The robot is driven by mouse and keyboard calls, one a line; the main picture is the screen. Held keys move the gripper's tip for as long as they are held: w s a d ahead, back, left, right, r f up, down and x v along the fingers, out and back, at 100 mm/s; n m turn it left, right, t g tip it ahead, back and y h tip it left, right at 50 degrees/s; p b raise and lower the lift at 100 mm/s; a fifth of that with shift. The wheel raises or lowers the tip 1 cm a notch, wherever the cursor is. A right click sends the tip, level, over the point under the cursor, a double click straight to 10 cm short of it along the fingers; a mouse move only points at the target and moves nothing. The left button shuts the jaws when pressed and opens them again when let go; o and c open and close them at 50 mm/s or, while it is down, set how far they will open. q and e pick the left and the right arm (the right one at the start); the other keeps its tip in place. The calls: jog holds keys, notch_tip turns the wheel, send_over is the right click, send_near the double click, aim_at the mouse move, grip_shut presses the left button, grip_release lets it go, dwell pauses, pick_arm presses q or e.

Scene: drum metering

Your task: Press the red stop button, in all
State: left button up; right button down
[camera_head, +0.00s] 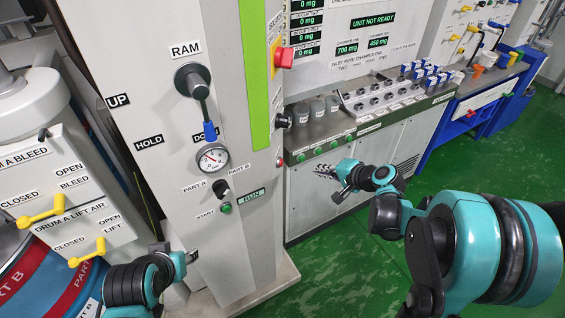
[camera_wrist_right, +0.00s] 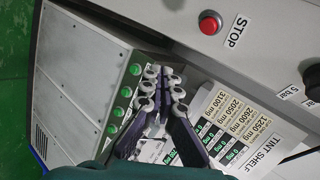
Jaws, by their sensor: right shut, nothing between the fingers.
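The red stop button (camera_wrist_right: 209,22) sits on a grey panel beside a STOP label in the right wrist view. In the head view a small red button (camera_head: 279,162) on the column's right side appears to be the same one. My right gripper (camera_head: 325,171) is to the right of it, in front of the cabinet. In the wrist view the right gripper (camera_wrist_right: 164,88) is shut and empty, its fingers together, apart from the button. My left gripper (camera_head: 188,258) is low at the column's foot, partly hidden; its jaws are unclear.
A larger red button on a yellow box (camera_head: 284,57) is higher on the column (camera_head: 200,120). A black knob (camera_head: 284,120) protrudes above the small red button. Green buttons (camera_head: 319,151) line the cabinet front. The green floor (camera_head: 340,265) is clear ahead.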

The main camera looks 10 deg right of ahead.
jog(key=w+a, duration=0.3)
jog(key=a, duration=0.4)
jog(key=shift+w+a, duration=0.2)
jog(key=shift+a, duration=0.05)
jog(key=shift+a, duration=0.15)
dwell(1.2)
jog(key=shift+w+a, duration=0.15)
jog(key=shift+a, duration=0.1)
jog(key=shift+w+a, duration=0.2)
jog(key=shift+a, duration=0.2)
dwell(0.6)
dwell(0.4)
jog(key=shift+s+d, duration=0.35)
jog(key=shift+d, duration=0.4)
jog(key=d, duration=0.1)
jog(key=s+d, duration=0.1)
jog(key=d, duration=0.1)
jog(key=s+d, duration=0.1)
jog(key=shift+s+d, duration=0.1)
jog(key=shift+d, duration=0.2)
